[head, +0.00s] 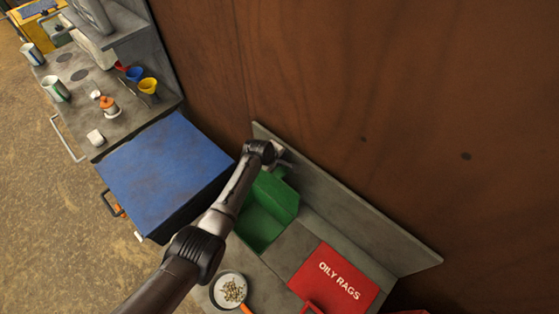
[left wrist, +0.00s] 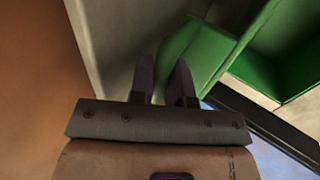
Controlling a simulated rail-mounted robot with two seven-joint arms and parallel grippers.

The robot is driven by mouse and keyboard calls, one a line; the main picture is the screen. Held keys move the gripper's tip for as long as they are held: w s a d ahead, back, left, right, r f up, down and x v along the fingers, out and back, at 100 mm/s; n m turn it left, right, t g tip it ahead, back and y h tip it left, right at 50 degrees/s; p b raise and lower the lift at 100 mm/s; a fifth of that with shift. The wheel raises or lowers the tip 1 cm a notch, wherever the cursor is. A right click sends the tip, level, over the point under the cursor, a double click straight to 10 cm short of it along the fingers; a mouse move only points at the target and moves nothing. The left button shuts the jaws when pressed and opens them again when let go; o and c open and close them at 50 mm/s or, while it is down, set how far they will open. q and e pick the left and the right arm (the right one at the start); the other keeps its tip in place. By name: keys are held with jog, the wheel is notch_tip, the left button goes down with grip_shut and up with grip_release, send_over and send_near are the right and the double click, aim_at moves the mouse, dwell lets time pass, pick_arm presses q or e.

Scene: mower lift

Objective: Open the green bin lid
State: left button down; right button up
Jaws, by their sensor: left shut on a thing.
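The green bin (head: 257,228) is set in the grey counter in the head view, and its green inside shows. A green panel, which looks like its lid (head: 276,193), stands tilted up at the back, close to the grey backboard. My left gripper (head: 280,158) is at the panel's upper edge by the backboard, partly hidden by my wrist. In the left wrist view its fingers (left wrist: 164,82) are shut on a green part of the lid (left wrist: 188,57); the exact grip is dark. The open bin (left wrist: 290,62) shows at the upper right there. My right gripper is out of view.
A red lid marked OILY RAGS (head: 338,280) and a round dish of small pieces (head: 229,290) are in front of the bin. A blue-topped cabinet (head: 165,170) stands to the left. The grey backboard (head: 350,205) and brown wall (head: 390,90) rise close behind.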

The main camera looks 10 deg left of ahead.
pick_arm(q)
jog(key=shift+f, duration=0.1)
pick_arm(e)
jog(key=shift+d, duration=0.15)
pick_arm(q)
jog(key=c, duration=1.1)
grip_release()
jog(key=shift+s, duration=0.1)
